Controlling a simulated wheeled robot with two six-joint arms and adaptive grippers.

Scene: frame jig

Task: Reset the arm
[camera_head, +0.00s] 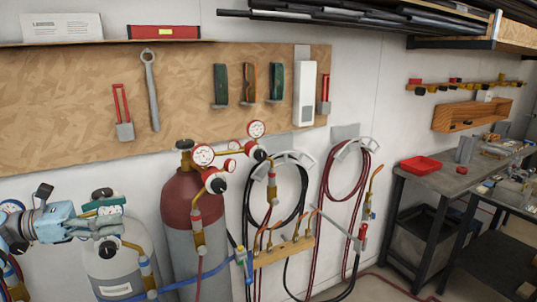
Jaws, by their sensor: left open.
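My left arm comes in at the lower left. Its left gripper (114,217) is open, in front of the top of a grey gas cylinder (120,268). I see nothing held between its fingers, and I cannot tell whether it touches the cylinder's fittings. The gripper and arm hide part of the cylinder's top. My right gripper is not in view.
A red-topped cylinder (187,205) with gauges (204,155) stands right of the gripper. Hoses (290,160) hang on the wall. A wooden board (60,105) holds a wrench (151,90). A workbench (440,182) with a red tray (420,165) stands at the right.

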